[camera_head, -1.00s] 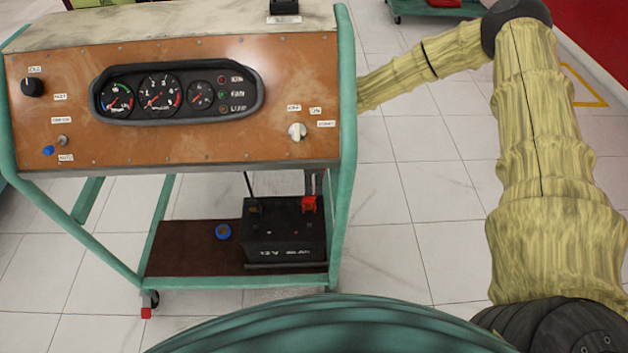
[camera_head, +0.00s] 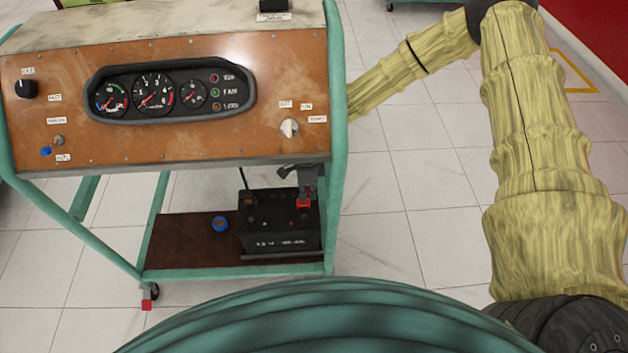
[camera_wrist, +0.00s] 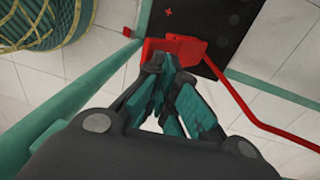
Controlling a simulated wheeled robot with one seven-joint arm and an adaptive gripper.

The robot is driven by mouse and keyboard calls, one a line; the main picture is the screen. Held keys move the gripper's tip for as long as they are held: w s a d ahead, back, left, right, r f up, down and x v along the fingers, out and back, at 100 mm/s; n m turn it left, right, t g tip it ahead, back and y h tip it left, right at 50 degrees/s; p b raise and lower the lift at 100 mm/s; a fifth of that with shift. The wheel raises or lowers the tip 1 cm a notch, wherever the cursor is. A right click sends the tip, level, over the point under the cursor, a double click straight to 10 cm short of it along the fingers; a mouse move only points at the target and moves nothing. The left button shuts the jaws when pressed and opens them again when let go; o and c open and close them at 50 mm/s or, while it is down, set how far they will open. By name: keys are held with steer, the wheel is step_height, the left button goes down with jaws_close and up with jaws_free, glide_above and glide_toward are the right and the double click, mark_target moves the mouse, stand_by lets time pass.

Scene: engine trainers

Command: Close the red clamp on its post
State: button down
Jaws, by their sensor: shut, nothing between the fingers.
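The red clamp (camera_head: 304,203) is at the right rear of the black 12 V battery (camera_head: 280,226), on the cart's lower shelf. The wrist view shows the clamp (camera_wrist: 187,47) large at the top, with a red plus mark beside it on the battery top (camera_wrist: 205,18). My gripper (camera_wrist: 160,62) is shut and empty, its fingertips right at the clamp's near edge; touching or just apart, I cannot tell. In the head view my gripper (camera_head: 306,188) shows dark just above the clamp. The post is hidden, and I cannot tell how far the clamp is closed.
A red cable (camera_wrist: 245,108) runs from the clamp to the right. A green cart leg (camera_head: 337,150) stands close beside the battery, and the instrument panel (camera_head: 170,140) overhangs the shelf (camera_head: 185,250). A blue round cap (camera_head: 220,223) lies left of the battery.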

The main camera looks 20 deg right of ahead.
steer(key=shift+s+f, duration=0.3)
steer(key=shift+s, duration=0.25)
steer(key=shift+r, duration=0.15)
